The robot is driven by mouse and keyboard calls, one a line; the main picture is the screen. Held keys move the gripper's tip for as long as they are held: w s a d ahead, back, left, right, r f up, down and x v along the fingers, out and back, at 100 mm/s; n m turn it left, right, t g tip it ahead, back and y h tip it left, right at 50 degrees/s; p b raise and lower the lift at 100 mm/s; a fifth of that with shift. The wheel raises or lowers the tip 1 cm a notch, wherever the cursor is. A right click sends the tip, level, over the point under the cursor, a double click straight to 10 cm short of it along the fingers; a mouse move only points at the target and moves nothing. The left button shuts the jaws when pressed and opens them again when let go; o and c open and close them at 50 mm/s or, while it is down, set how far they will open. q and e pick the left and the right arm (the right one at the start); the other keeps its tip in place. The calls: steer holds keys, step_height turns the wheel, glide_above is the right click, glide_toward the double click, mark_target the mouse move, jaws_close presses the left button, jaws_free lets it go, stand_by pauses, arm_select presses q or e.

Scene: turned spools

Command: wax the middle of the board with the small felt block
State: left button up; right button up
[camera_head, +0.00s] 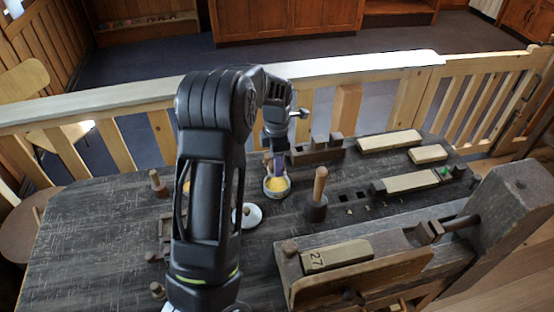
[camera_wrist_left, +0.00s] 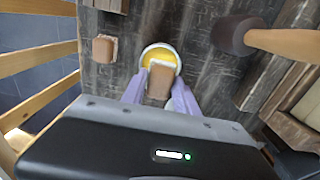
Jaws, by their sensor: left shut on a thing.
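My left gripper (camera_head: 277,158) is over the bench, its pale purple fingers shut on a small brown block with a light edge (camera_wrist_left: 158,84), the felt block. In the left wrist view the block's far end overlaps an open round tin (camera_wrist_left: 148,51) of yellow wax; I cannot tell whether it touches the wax. The tin also shows in the head view (camera_head: 277,192), right below the fingers. A pale board marked 27 (camera_head: 337,256) lies in the wooden vise at the front right. My right gripper is not in view.
A white lid (camera_head: 248,216) lies beside the tin, partly behind my left arm. A mallet (camera_head: 317,207) stands upright to the right. Pale wooden pieces (camera_head: 390,141) lie at the back right. The large vise (camera_head: 500,225) fills the right front. Pegs (camera_head: 158,184) stand at the left.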

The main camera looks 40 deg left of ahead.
mark_target(277, 184)
arm_select(q)
step_height(277, 184, down, 4)
steer(key=shift+r+b, duration=0.1)
steer(key=shift+b, duration=0.4)
steer(key=shift+f, duration=0.45)
steer(key=shift+f+b, duration=0.55)
steer(key=shift+b, duration=0.05)
stand_by(1.6)
steer(key=shift+r+p, duration=0.85)
steer(key=shift+r, duration=0.4)
step_height(277, 184, up, 2)
steer(key=shift+r, duration=1.3)
